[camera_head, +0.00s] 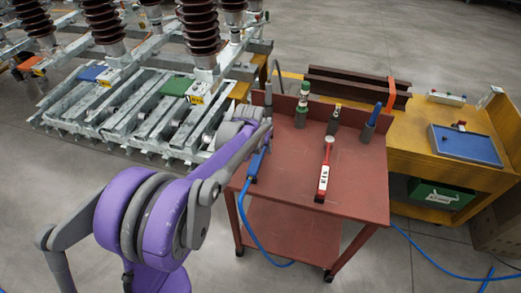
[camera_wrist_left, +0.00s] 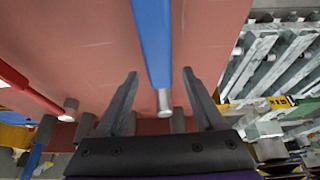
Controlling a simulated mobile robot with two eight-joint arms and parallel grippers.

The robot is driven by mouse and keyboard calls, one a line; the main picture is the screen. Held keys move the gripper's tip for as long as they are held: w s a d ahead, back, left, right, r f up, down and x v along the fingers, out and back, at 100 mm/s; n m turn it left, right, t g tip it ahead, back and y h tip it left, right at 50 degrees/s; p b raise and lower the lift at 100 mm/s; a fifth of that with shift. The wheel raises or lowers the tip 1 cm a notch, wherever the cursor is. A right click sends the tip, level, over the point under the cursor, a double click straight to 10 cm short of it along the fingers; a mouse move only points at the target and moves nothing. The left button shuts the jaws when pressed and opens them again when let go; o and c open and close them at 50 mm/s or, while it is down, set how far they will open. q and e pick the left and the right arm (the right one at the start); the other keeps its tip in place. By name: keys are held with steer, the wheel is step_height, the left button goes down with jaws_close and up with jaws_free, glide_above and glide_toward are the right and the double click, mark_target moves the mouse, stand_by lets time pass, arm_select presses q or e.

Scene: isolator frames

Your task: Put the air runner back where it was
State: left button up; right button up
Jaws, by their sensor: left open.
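The air runner (camera_head: 257,163) is a blue tool with a blue hose running off its near end. It lies along the left edge of the red cart top (camera_head: 290,180). In the left wrist view the blue body (camera_wrist_left: 153,40) comes down from the top and ends in a short metal tip. My left gripper (camera_head: 263,138) is over the cart's left edge, at the tool's far end. In the wrist view my left gripper (camera_wrist_left: 160,92) is open, one finger on each side of the tool's metal tip, with gaps showing. My right gripper is not in view.
A red-and-white tool (camera_head: 323,178) lies on the cart top. Holders with a green-banded item (camera_head: 302,110) and a blue-handled tool (camera_head: 371,122) stand along the back. The hose (camera_head: 252,235) hangs beside the cart. A yellow bench (camera_head: 440,125) stands at right; metal frames stand at left.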

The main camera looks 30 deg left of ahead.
arm_select(q)
steer(key=v, duration=0.8)
steer(key=shift+s+r+p, duration=0.15)
steer(key=shift+r+p, duration=0.05)
steer(key=shift+p, duration=0.15)
steer(key=s+d+f+m, duration=0.1)
steer(key=s+d, duration=0.3)
steer(key=s, duration=0.4)
steer(key=s+d+f, duration=0.3)
steer(key=s+d, duration=0.2)
steer(key=s, duration=0.3)
steer(key=s+d+f+m+t+h, duration=0.1)
steer(key=s+d+f, duration=0.1)
steer(key=s+d, duration=0.3)
steer(key=s, duration=0.4)
steer(key=shift+m, duration=0.3)
steer(key=shift+a, duration=0.1)
steer(key=shift+c, duration=0.3)
